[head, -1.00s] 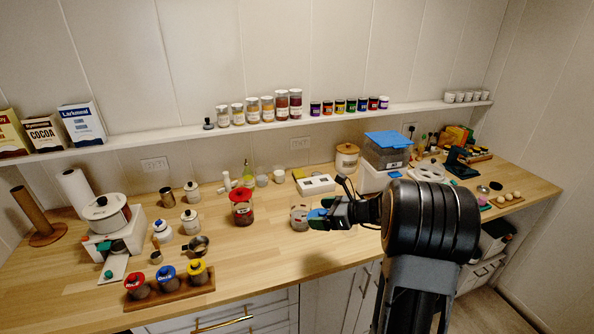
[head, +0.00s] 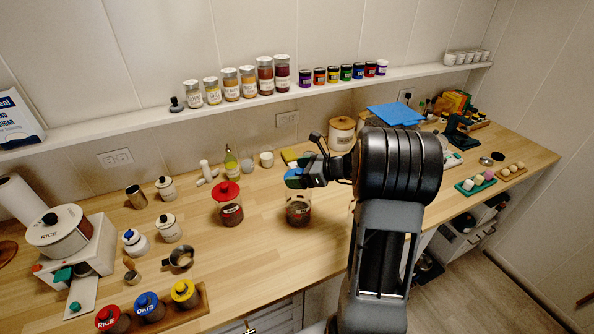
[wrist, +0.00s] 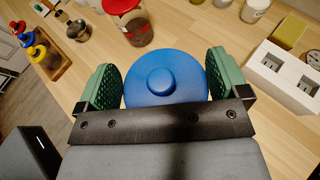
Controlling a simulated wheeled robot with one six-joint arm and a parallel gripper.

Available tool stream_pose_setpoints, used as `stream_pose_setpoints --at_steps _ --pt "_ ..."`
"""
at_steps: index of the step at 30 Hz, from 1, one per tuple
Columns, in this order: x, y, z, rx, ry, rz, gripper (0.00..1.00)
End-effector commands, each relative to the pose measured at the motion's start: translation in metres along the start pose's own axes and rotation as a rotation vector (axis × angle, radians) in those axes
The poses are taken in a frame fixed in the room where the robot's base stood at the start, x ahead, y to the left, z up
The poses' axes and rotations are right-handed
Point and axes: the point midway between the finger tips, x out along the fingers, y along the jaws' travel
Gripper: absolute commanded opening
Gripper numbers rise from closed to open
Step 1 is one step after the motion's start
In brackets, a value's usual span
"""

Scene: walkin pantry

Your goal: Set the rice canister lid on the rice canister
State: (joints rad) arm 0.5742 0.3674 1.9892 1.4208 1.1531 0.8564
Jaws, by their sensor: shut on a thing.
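My gripper (head: 300,178) is shut on a round blue lid with a blue knob. In the wrist view the blue lid (wrist: 164,80) sits between the two green finger pads. In the head view it shows partly at the fingertips, over a clear glass canister (head: 298,212) with dark contents and a label too small to read. I cannot tell whether lid and rim touch. A white container marked RICE (head: 58,232) with a black knob stands at the far left. A small red-topped jar marked RICE (head: 108,319) stands in the front rack.
A red-lidded glass canister (head: 228,205) stands left of the glass canister. The wooden rack (head: 190,314) also holds blue and yellow-topped jars. A white box (wrist: 281,75) lies to the right in the wrist view. The counter front centre is clear.

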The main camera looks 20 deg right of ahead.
Motion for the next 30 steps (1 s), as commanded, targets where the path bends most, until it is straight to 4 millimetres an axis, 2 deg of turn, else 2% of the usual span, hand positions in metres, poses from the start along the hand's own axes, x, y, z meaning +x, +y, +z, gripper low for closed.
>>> stream_pose_setpoints --at_steps 13,30 --pt "0.018 0.001 -0.039 -0.001 0.0 0.003 0.7" --pt "0.02 0.001 -0.042 -0.002 0.0 0.004 0.7"
